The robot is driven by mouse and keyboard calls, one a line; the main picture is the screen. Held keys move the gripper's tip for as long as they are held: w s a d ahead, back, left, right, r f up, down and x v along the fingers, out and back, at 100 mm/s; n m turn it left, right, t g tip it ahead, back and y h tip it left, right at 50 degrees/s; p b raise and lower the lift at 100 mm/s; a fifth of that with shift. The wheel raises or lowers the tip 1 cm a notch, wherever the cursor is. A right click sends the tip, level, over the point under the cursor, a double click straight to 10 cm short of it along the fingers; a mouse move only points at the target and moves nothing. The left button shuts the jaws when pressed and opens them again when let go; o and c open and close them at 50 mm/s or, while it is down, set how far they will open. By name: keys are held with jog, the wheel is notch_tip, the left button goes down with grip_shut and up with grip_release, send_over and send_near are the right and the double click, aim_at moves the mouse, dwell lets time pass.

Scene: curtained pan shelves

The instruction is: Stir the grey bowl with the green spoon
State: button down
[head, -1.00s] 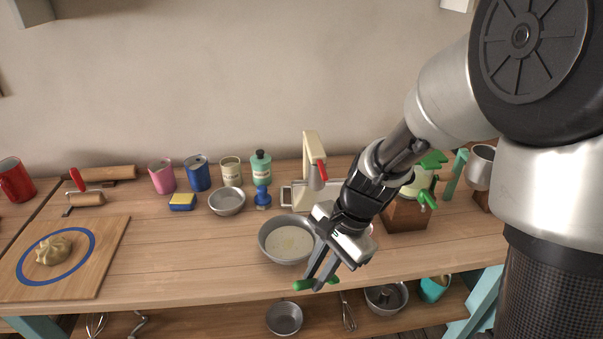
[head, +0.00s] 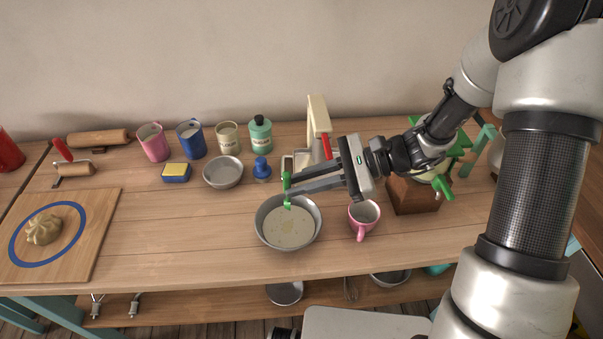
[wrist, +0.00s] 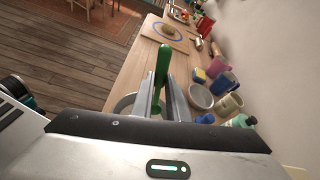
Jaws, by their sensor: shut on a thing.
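The grey bowl (head: 264,233) stands on the wooden counter and holds a pale, speckled mix. My gripper (head: 288,188) is shut on the green spoon (head: 287,202) and holds it upright over the bowl. The spoon's lower end is at or just above the mix; I cannot tell whether it touches. In the wrist view the green handle (wrist: 162,62) stands up between the two fingers (wrist: 160,92). The bowl's rim (wrist: 124,103) shows partly behind the fingers there.
A pink mug (head: 364,216) stands right of the bowl, under my gripper. A smaller empty metal bowl (head: 223,172) and a blue-handled stamp (head: 262,168) are behind it. A white mixer (head: 318,115) stands at the back.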

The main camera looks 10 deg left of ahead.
notch_tip(320, 180, down, 9)
jog(key=b, duration=0.6)
dwell(1.3)
dwell(0.4)
